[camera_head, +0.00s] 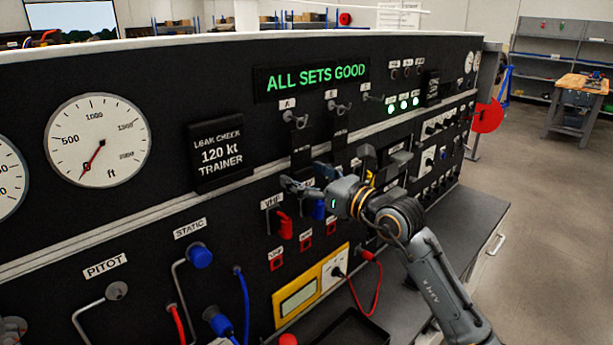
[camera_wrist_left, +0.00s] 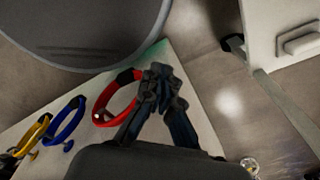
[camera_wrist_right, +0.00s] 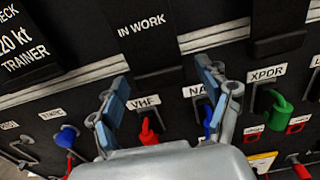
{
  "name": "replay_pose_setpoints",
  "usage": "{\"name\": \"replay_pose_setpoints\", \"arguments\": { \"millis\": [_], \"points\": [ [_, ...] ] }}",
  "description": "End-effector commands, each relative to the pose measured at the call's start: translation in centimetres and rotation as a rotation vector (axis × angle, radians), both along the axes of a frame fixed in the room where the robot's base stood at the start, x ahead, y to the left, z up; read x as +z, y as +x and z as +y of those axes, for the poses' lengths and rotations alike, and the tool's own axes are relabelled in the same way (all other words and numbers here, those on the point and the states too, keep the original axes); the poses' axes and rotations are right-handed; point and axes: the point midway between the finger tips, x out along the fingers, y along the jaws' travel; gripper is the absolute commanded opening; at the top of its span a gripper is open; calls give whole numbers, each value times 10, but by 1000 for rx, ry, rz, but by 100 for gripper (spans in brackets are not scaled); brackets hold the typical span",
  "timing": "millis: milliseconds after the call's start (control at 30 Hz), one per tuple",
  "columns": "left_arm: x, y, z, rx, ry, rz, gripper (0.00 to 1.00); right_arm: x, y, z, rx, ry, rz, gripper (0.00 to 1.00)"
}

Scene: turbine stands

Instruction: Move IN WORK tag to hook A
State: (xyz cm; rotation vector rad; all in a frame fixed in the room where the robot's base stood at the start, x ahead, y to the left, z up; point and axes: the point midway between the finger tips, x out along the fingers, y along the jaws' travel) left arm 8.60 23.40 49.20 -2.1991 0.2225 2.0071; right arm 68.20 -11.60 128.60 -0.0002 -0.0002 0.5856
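The IN WORK tag (camera_wrist_right: 143,32) is a black plate with white lettering, above the VHF label in the right wrist view; its top is cut off. In the head view a dark plate (camera_head: 301,155) below hook A appears to be this tag, its lettering unreadable. My right gripper (camera_head: 330,180) is at the panel below the plates. In the right wrist view its fingers (camera_wrist_right: 168,95) are spread and empty, below the tag. My left gripper (camera_wrist_left: 160,82) has its fingertips together, holding nothing visible.
Hook B (camera_head: 340,106) and another hook are right of hook A. A TRAINER placard (camera_head: 219,150) is left of the tag. A red VHF lever (camera_wrist_right: 149,130) and blue lever (camera_wrist_right: 208,122) project below. A red ring (camera_wrist_left: 115,97) lies beside my left gripper.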

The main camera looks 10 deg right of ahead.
Motion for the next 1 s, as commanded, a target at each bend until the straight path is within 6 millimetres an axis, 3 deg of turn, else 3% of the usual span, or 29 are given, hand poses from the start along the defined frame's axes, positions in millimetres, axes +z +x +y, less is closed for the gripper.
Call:
{"name": "replay_pose_setpoints", "arguments": {
  "millis": [133, 200, 567, 1000],
  "points": [
    [0, 0, 1, 0, 1, 0, 0, 0, 0, 0, 0, 0, 0, 78],
    [0, 0, 1, 0, 1, 0, 0, 0, 0, 0, 0, -1, 1, 85],
    [0, 1, 1, 0, 1, -1, 0, -1, -1, -1, 0, -1, 1, 85],
    [-1, 1, 1, 1, 2, -1, 0, -1, -29, -20, -1, 0, 1, 85]
  ]
}}
